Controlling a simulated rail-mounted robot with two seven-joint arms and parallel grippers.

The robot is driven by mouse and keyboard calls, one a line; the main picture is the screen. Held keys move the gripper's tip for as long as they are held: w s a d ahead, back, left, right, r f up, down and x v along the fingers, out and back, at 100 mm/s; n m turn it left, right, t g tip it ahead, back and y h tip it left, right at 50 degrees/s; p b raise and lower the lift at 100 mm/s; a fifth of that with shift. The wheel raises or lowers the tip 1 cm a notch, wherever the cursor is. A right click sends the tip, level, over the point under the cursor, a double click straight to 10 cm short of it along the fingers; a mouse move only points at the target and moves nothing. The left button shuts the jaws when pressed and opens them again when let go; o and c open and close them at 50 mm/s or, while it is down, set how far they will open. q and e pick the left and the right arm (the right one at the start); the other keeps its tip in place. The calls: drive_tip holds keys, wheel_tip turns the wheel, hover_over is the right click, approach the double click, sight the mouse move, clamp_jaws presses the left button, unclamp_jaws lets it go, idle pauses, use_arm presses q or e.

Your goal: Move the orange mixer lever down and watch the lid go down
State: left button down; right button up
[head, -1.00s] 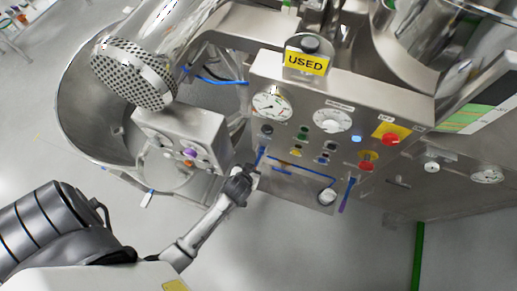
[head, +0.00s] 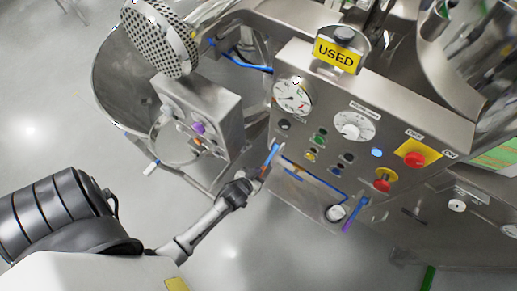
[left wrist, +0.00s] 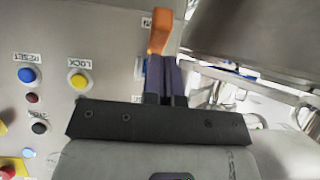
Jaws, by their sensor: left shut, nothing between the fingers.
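The orange mixer lever (left wrist: 160,30) stands up just beyond my left gripper's fingertips in the left wrist view. My left gripper (left wrist: 166,70) is shut, with its dark fingers together and nothing between them. The fingertips overlap the lever's lower end in the picture; I cannot tell whether they touch. In the head view my left gripper (head: 262,176) is at the lower left edge of the steel control panel (head: 420,128), where the lever is mostly hidden. I cannot make out the mixer lid for certain. My right gripper is not in view.
The panel carries gauges, coloured buttons, red stop knobs and a yellow USED sign (head: 337,54). A smaller control box (head: 220,108) and a perforated metal cylinder (head: 158,38) are to the left. Open grey floor (head: 60,120) lies at the far left.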

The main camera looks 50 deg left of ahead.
use_arm(q)
drive_tip(key=shift+w+f, duration=0.1)
drive_tip(key=shift+f, duration=0.25)
idle(0.5)
drive_tip(key=v, duration=1.2)
drive_tip(key=shift+b, duration=0.3)
idle(0.7)
idle(0.9)
idle(0.8)
idle(0.8)
